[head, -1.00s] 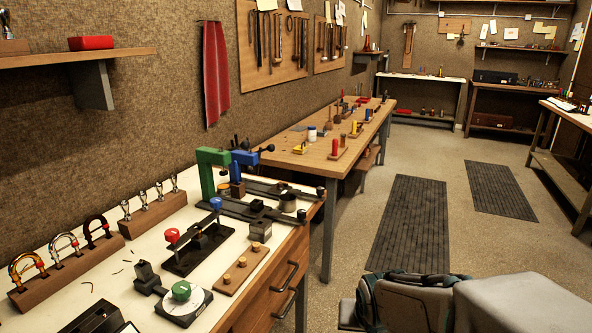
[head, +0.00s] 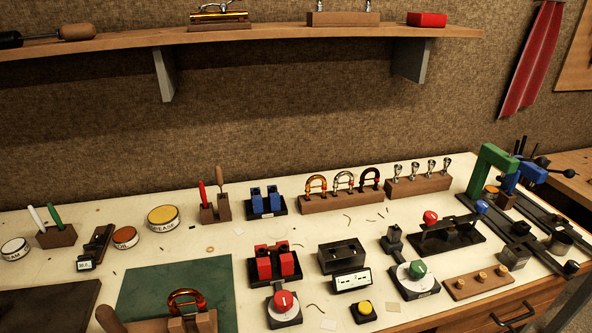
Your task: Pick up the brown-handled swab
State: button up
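A slim tool with a brown handle (head: 219,174) stands upright in a small wooden block (head: 215,213) toward the back of the bench, left of centre. It looks like the brown-handled swab; its lower end is hidden in the block. A similar tool with a red handle (head: 202,196) stands beside it on the left in the same block. My gripper is not in view.
Around the block are a yellow-lidded grease tin (head: 163,218) to the left and blue clamp blocks (head: 266,203) to the right. A wooden shelf (head: 300,32) runs above. Red blocks (head: 275,264) and a green mat (head: 140,287) lie nearer.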

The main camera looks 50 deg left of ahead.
aim_at(217, 170)
jog(key=k, duration=1.25)
jog(key=u, duration=0.45)
jog(key=i, duration=0.65)
jog(key=u, duration=1.3)
jog(key=i, duration=0.45)
jog(key=u, duration=0.45)
